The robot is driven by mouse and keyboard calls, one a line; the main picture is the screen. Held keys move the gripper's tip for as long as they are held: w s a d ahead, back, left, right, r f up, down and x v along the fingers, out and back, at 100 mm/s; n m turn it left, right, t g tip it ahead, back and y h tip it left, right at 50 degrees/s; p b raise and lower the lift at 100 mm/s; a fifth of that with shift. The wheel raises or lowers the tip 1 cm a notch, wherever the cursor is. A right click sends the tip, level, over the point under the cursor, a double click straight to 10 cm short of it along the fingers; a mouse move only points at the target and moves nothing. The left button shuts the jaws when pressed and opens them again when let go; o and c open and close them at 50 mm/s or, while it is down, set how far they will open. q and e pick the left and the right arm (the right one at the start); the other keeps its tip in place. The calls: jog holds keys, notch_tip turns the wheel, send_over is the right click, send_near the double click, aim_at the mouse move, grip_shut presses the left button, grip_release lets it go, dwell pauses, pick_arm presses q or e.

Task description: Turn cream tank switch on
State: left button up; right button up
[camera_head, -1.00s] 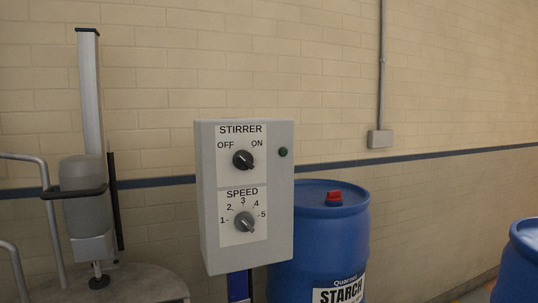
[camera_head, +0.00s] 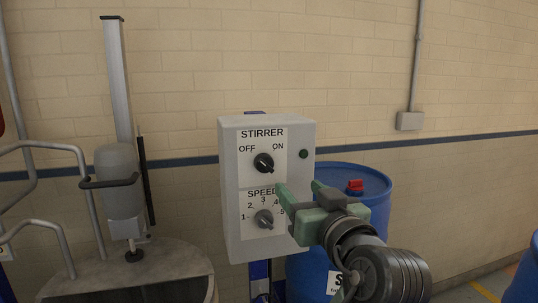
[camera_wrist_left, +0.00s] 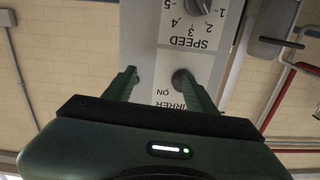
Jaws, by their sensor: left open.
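A grey control box (camera_head: 230,225) carries a black STIRRER knob (camera_head: 263,163) between OFF and ON marks. A dark green lamp (camera_head: 304,154) is at its right. Below is a grey SPEED knob (camera_head: 264,218). No label names a cream tank. My left gripper (camera_head: 300,187) is open and empty, in front of the box's lower right, right of and below the STIRRER knob. In the left wrist view, the box shows upside down and the open fingers (camera_wrist_left: 155,73) point at it; the right finger partly covers the STIRRER knob (camera_wrist_left: 180,76). My right gripper is not in view.
A metal tank (camera_head: 145,268) with a stirrer motor (camera_head: 120,180) and curved rails stands at the left. A blue drum (camera_head: 355,180) with a red cap is behind the box, and another blue drum (camera_head: 525,275) is at the right edge. A brick wall is behind.

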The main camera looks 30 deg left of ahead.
aim_at(268, 166)
pick_arm(q)
jog(key=s+a+r+n+g, duration=0.1)
jog(key=s+r+n, duration=0.1)
jog(key=s+r, duration=0.15)
jog(key=shift+y, duration=0.4)
jog(key=p+x, duration=0.1)
jog(key=x, duration=0.2)
jog(key=p+x, duration=0.2)
jog(key=x, duration=0.1)
jog(key=shift+s+a+f, duration=0.1)
jog(key=shift+s+a, duration=0.1)
jog(key=shift+a, duration=0.1)
jog(key=shift+w+a+f, duration=0.1)
jog(key=shift+w+a, duration=0.35)
jog(key=shift+a, duration=0.1)
grip_shut()
